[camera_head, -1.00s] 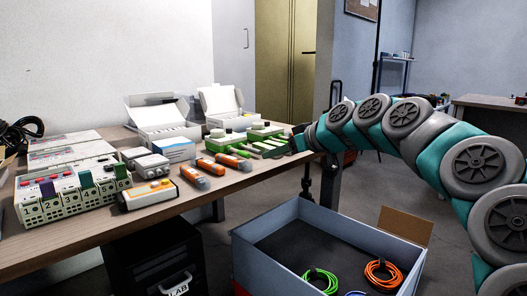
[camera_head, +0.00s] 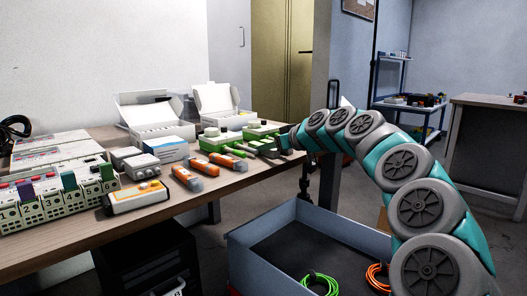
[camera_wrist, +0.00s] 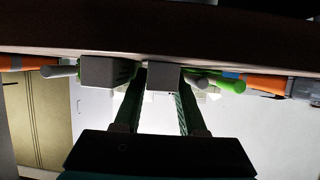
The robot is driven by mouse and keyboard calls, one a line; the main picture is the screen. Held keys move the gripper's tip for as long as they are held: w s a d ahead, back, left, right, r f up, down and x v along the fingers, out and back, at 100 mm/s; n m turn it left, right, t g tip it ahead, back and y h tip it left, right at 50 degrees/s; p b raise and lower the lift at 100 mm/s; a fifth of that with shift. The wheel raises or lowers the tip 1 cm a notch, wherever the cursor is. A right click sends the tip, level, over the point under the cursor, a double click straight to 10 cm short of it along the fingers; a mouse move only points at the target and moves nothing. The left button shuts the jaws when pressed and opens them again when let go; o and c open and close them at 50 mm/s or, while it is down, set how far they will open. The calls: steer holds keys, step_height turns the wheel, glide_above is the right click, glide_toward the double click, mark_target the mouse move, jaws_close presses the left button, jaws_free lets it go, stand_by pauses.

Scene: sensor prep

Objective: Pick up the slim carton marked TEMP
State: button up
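No TEMP marking is readable in either view, so I cannot tell which item is the slim carton. A small white-and-blue box (camera_head: 170,151) lies on the table behind the orange-tipped tools. Two white cartons with raised lids stand at the back, one on the left (camera_head: 157,121) and one on the right (camera_head: 222,106). My gripper (camera_head: 285,143) is at the table's right edge, beside the green-and-grey items. In the wrist view my gripper (camera_wrist: 160,78) has its two green fingers apart. A grey block (camera_wrist: 163,78) shows around the gap between the fingertips; I cannot tell whether they touch it.
The wooden table (camera_head: 75,236) is crowded with a numbered rack (camera_head: 55,204), an orange-and-white device (camera_head: 137,197) and orange tools (camera_head: 187,178). A blue-grey bin (camera_head: 262,262) with green and orange cables stands below. A blue shelf (camera_head: 377,78) is behind.

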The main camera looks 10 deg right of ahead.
steer(key=shift+c, duration=0.2)
jaws_close()
stand_by(0.3)
steer(key=shift+r, duration=0.1)
